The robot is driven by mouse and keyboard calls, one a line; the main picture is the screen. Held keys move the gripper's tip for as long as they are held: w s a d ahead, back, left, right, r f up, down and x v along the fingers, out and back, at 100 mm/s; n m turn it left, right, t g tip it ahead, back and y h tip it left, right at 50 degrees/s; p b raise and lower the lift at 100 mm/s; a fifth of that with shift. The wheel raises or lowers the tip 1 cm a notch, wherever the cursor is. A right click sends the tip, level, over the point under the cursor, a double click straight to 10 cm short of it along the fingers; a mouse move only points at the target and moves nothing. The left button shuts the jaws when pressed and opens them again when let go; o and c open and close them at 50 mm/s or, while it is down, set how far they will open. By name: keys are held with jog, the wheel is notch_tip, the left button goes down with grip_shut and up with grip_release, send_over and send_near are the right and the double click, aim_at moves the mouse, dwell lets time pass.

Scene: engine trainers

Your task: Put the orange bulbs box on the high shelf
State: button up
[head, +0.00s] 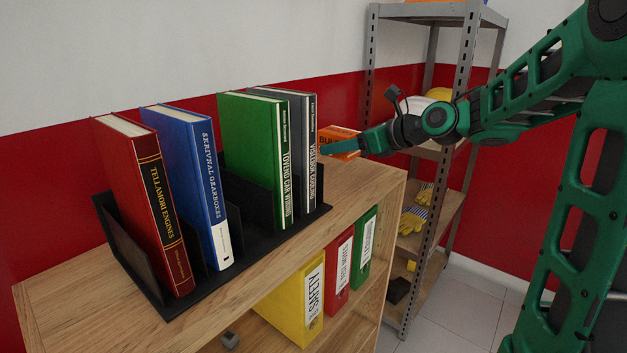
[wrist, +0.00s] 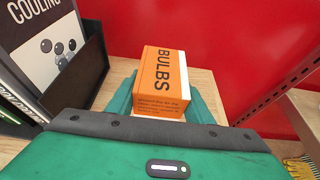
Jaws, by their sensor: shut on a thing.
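The orange bulbs box (wrist: 162,80) is between the two fingers of my gripper (wrist: 165,97) in the wrist view, its "BULBS" label facing up toward the camera. In the head view the orange box (head: 338,140) shows at the right end of the bookcase top, partly hidden behind my gripper (head: 343,147). The gripper is shut on the box. I cannot tell whether the box touches the wooden top. The high shelf (head: 440,12) is the upper board of the grey metal rack at the back right.
A black book rack (head: 150,275) with several books fills much of the wooden bookcase top (head: 75,305), close left of the box. The metal rack's upright post (head: 462,60) stands beyond my arm. Lower rack shelves hold helmets (head: 438,94) and gloves (head: 412,220).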

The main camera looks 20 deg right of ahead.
aim_at(339, 178)
jog(key=shift+f, duration=3.2)
jog(key=shift+f, duration=0.1)
jog(key=o, duration=1)
jog(key=shift+o, duration=0.2)
